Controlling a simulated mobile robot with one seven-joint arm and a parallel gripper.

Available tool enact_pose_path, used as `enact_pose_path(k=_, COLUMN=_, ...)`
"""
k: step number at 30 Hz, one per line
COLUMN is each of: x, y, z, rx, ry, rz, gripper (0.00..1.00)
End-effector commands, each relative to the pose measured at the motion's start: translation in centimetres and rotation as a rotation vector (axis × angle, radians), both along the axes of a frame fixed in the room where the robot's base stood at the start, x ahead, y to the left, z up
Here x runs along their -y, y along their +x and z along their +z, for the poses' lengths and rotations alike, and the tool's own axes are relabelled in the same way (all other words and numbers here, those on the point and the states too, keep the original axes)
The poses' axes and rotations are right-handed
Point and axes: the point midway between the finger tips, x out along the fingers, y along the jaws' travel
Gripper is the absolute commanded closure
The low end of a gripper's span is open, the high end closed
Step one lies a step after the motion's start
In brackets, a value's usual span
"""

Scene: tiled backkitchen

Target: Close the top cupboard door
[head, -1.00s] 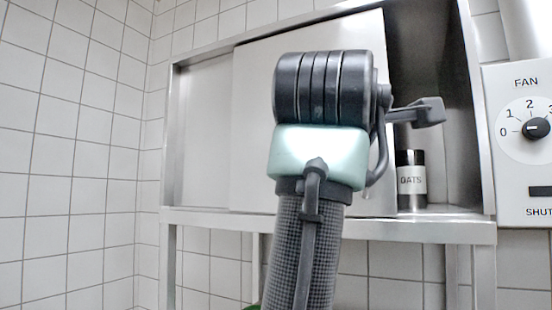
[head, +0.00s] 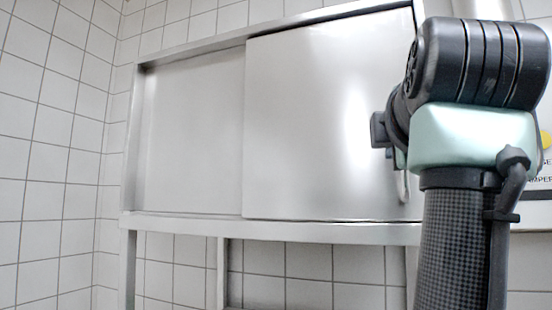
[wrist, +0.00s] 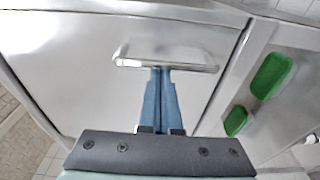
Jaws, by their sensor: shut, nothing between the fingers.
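The cupboard's front sliding door (head: 320,120) is a plain pale metal panel in the head view. It covers the right part of the cupboard as far as my arm lets me see. Its metal bar handle (wrist: 165,62) shows in the wrist view, with a bit of it beside my arm in the head view (head: 403,187). My gripper's blue fingers (wrist: 160,72) are together and empty, their tips at the handle bar; I cannot tell whether they touch it. In the head view my arm hides the fingers and the cupboard's right end.
A second, recessed panel (head: 192,140) fills the cupboard's left part. The metal frame's lower rail (head: 290,232) runs beneath. Green objects (wrist: 271,75) lie beyond the frame edge in the wrist view. A wall control panel (head: 535,210) is mostly behind my arm.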

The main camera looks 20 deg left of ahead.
Motion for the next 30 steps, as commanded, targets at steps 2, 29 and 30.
enact_pose_path(k=2, x=0.2, y=0.0, z=0.0, rx=0.001, ry=0.001, rz=-0.005, gripper=1.0)
enact_pose_path(k=29, x=-2.6, y=-7.7, z=-0.2, rx=0.002, ry=-0.001, rz=-0.002, gripper=1.0)
enact_pose_path(k=30, x=-2.6, y=-7.9, z=-0.2, rx=0.002, ry=0.0, rz=-0.001, gripper=1.0)
